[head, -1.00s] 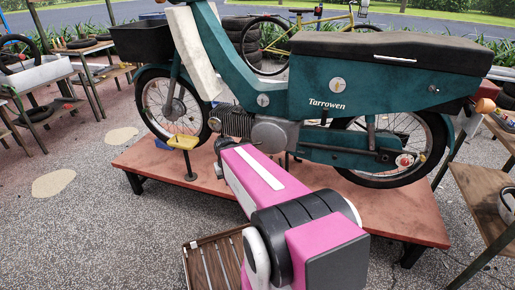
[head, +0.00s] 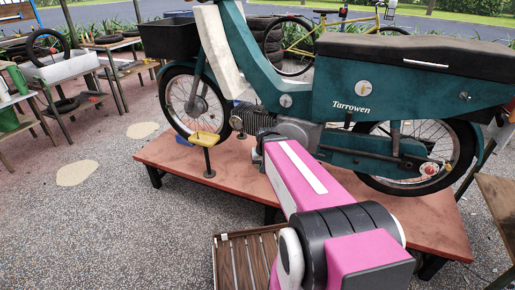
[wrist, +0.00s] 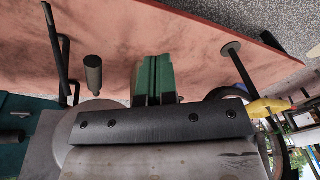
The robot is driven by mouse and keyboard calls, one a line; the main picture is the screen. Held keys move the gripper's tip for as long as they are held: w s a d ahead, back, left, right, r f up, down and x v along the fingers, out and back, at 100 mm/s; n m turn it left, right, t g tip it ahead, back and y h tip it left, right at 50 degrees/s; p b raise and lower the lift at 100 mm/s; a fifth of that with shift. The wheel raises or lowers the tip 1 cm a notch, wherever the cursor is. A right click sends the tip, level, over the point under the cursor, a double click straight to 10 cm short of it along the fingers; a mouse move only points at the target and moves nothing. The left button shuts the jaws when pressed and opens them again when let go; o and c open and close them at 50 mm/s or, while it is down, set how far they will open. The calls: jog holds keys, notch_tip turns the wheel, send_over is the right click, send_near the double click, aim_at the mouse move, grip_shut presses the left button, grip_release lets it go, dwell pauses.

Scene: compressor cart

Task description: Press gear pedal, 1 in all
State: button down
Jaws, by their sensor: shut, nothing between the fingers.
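The teal moped (head: 335,95) stands on a red platform (head: 180,158). A yellow pad (head: 205,138) tops a black post with a round foot on the platform, left of the engine (head: 297,131). The pad also shows in the wrist view (wrist: 262,108), at the right. A dark cylindrical peg (wrist: 93,73) shows left of my fingers there. I cannot tell for sure which part is the gear pedal. My gripper (wrist: 153,78) is shut and empty, its green fingers beside the engine, over the platform. In the head view my pink arm hides most of it.
A slatted wooden crate (head: 235,262) stands on the ground beside my arm. Work benches (head: 60,85) stand at the left, and a wooden shelf (head: 497,195) at the right. The gravel ground (head: 120,225) at front left is clear.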

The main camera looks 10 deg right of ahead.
jog(key=w+r+m+t+y, duration=0.1)
jog(key=w+r+t, duration=0.1)
jog(key=w+r, duration=0.3)
jog(key=w+r+t+y, duration=0.1)
jog(key=w+r+t, duration=0.2)
jog(key=w, duration=1.1)
notch_tip(320, 180, up, 2)
jog(key=shift+w+r+m, duration=0.15)
jog(key=shift+w+m, duration=0.15)
jog(key=shift+m, duration=0.1)
jog(key=shift+d, duration=0.1)
jog(key=shift+s+d+f, duration=0.15)
jog(key=shift+d+f, duration=0.05)
jog(key=shift+f, duration=1.25)
jog(key=shift+s+d+f, duration=0.15)
jog(key=shift+d+f, duration=0.1)
jog(key=shift+f, duration=1.2)
jog(key=shift+s+d+f, duration=0.15)
jog(key=shift+d+f, duration=0.05)
jog(key=shift+f, duration=1.25)
jog(key=shift+f, duration=0.2)
jog(key=shift+f, duration=0.2)
jog(key=shift+s+d+f, duration=0.1)
jog(key=shift+d+f, duration=0.05)
jog(key=shift+f, duration=0.6)
jog(key=shift+s+d+f, duration=0.1)
jog(key=shift+d+f, duration=0.05)
jog(key=shift+f, duration=0.55)
